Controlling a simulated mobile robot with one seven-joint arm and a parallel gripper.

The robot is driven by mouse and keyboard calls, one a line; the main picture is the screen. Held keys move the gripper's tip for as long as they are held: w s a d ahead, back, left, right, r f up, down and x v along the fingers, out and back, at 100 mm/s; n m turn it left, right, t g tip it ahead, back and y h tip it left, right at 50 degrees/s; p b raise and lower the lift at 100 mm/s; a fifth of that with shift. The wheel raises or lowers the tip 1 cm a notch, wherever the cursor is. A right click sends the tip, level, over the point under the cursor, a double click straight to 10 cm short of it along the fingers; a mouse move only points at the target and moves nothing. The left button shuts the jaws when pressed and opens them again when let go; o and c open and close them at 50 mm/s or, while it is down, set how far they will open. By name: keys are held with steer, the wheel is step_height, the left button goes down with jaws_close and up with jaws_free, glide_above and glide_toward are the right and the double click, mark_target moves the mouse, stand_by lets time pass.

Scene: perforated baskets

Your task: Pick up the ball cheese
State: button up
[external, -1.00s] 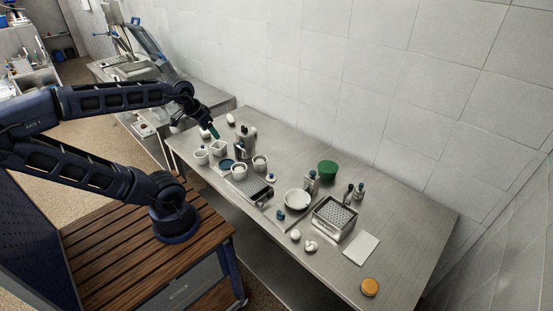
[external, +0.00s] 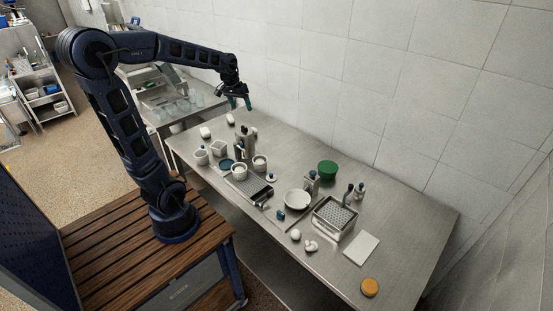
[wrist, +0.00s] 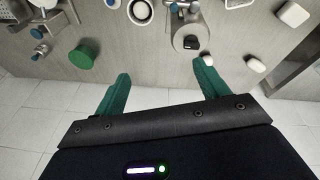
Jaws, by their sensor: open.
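I cannot tell for sure which thing is the ball cheese. A small white ball (wrist: 208,58) shows in the wrist view by the tip of the right finger, beside a metal container (wrist: 188,36). A white rounded piece (wrist: 256,63) lies further right; it also shows at the table's far left end in the external view (external: 231,118). An orange-yellow round (external: 370,287) lies at the near right end. My gripper (external: 238,103) is open and empty, raised above the far edge of the table. Its green fingers (wrist: 160,75) are spread in the wrist view.
Two white rounded pieces (external: 295,235) lie near the front edge. A tiled wall (external: 400,80) stands behind.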

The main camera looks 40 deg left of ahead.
steer(key=w+a+f+n+g, duration=0.1)
steer(key=w+a+f, duration=0.35)
steer(key=w, duration=0.25)
steer(key=w+a+f+n, duration=0.2)
steer(key=w+a+f, duration=0.2)
steer(key=w+a, duration=0.25)
steer(key=shift+n+h, duration=0.8)
steer(key=shift+n, duration=0.1)
steer(key=w+a+f, duration=0.3)
steer(key=f, duration=0.3)
steer(key=w+a+f, duration=0.3)
steer(key=a+f, duration=0.1)
steer(key=f, duration=0.2)
steer(key=w+a+f, duration=0.2)
steer(key=a+f, duration=0.1)
steer(key=f, duration=0.3)
steer(key=shift+w+a+f, duration=0.25)
steer(key=shift+w+f, duration=0.05)
steer(key=shift+w, duration=0.1)
steer(key=shift+x, duration=2.6)
steer(key=shift+s+a, duration=0.15)
steer(key=c, duration=1.1)
